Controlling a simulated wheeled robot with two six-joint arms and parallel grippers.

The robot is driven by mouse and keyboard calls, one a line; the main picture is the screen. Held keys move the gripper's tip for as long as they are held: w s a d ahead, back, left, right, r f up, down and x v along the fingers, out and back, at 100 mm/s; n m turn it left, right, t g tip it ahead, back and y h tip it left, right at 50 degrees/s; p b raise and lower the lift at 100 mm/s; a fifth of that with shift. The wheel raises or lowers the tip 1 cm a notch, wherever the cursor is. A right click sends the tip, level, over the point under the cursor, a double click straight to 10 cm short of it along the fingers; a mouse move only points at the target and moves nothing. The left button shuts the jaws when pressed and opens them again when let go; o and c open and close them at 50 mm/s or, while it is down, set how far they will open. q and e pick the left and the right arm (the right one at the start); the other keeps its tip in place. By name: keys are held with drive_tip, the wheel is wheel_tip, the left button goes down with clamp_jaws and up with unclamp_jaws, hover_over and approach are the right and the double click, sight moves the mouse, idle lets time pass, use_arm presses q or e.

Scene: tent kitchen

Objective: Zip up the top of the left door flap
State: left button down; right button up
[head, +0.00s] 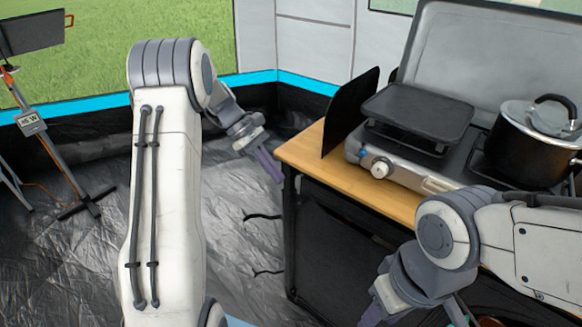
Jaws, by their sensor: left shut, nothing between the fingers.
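I cannot make out a door flap or a zip in the head view. A wide opening onto grass (110,60), edged below by a blue strip (80,101), is at the upper left. A pale tent wall panel (312,45) stands to the right of it. My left gripper (272,165) is shut and empty, pointing down beside the table's left corner, well below the top of the wall. My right gripper (378,310) is at the bottom edge and partly cut off, in front of the table; its finger spacing is unclear.
A wooden-topped table (305,152) on the right carries a camping stove (415,125) with a raised lid, a black griddle and a lidded pot (532,140). A grey stand (48,140) is at the left. Dark, crinkled groundsheet (235,235) lies open between them, with thin black straps.

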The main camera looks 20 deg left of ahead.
use_arm(q)
drive_tip(key=w+a+r+n+t+h+p, duration=0.1)
drive_tip(key=a+r+n+p, duration=0.1)
drive_tip(key=a, duration=0.4)
drive_tip(key=b, duration=0.1)
approach(302, 204)
drive_tip(key=shift+n, duration=0.4)
drive_tip(key=x, duration=0.6)
drive_tip(key=shift+a+f, duration=0.4)
use_arm(e)
wheel_tip(302, 204, up, 3)
drive_tip(key=shift+f, duration=0.2)
